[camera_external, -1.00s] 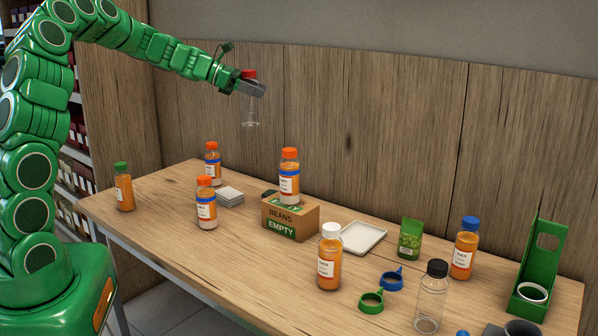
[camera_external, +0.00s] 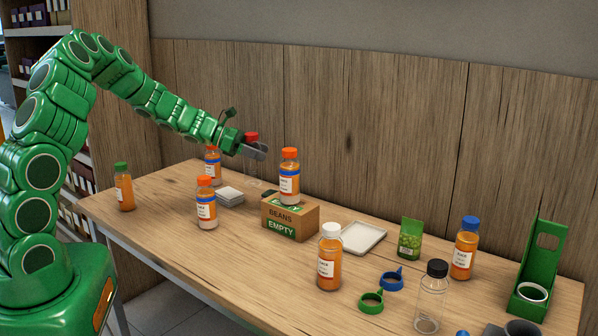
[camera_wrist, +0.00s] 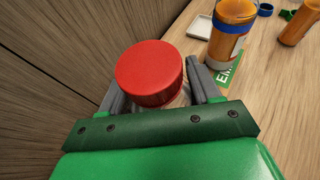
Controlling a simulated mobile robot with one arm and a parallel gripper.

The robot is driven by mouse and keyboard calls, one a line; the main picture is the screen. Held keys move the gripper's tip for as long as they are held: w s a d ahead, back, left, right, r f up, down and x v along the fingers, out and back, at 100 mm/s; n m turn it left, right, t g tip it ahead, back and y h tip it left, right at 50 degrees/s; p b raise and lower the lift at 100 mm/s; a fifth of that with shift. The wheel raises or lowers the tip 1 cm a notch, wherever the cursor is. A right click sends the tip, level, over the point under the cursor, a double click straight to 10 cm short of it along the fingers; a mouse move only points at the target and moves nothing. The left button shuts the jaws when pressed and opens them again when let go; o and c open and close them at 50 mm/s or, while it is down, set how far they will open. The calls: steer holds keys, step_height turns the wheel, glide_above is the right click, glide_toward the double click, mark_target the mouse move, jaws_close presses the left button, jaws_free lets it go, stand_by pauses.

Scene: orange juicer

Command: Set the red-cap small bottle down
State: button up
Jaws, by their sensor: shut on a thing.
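The small bottle with the red cap (camera_external: 251,136) is clear and looks empty. It hangs upright in my gripper (camera_external: 256,151), over the back of the table between the orange-capped bottles. Its clear body (camera_external: 253,172) shows below the fingers, with its base close to the tabletop; I cannot tell whether it touches. In the wrist view the red cap (camera_wrist: 149,72) sits between the two grey fingers of my gripper (camera_wrist: 155,88), which are shut around the bottle below the cap. The cap hides most of the bottle there.
An orange-capped bottle (camera_external: 289,180) stands on the beans box (camera_external: 290,220) to the right. Other orange-capped bottles (camera_external: 212,161) (camera_external: 206,208) and a stack of white tiles (camera_external: 229,196) are close on the left. A white tray (camera_external: 362,238) lies further right. The wooden wall is behind.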

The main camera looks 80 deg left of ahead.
mark_target(258, 179)
steer(key=shift+f, duration=4.65)
steer(key=shift+f, duration=0.15)
steer(key=o, duration=1)
steer(key=shift+o, duration=0.2)
steer(key=shift+r, duration=0.2)
steer(key=v, duration=1.2)
